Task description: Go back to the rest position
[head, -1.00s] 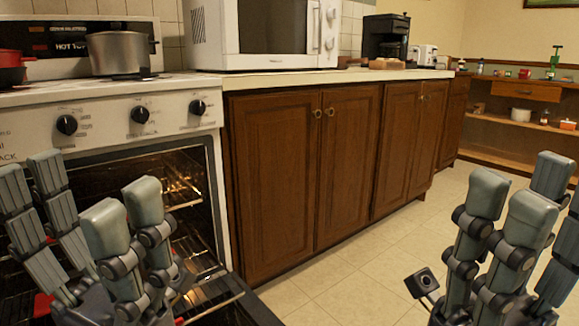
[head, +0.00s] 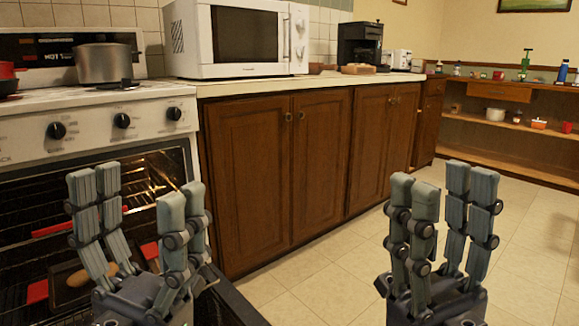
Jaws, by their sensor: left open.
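My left gripper (head: 140,215) is open and empty, with its fingers pointing up. It stands in front of the open oven (head: 155,175) at the lower left of the head view and hides part of the oven's inside. My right gripper (head: 440,205) has its fingers up and apart, with nothing between them. It stands over the tiled floor at the lower right, clear of the cabinets.
The oven door (head: 235,300) is down, close to my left gripper. In the oven is a dark tray (head: 65,272) with a brownish item on it. A pot (head: 104,65) sits on the stove. Brown cabinets (head: 250,180) stand mid-view. The floor (head: 340,285) between my grippers is clear.

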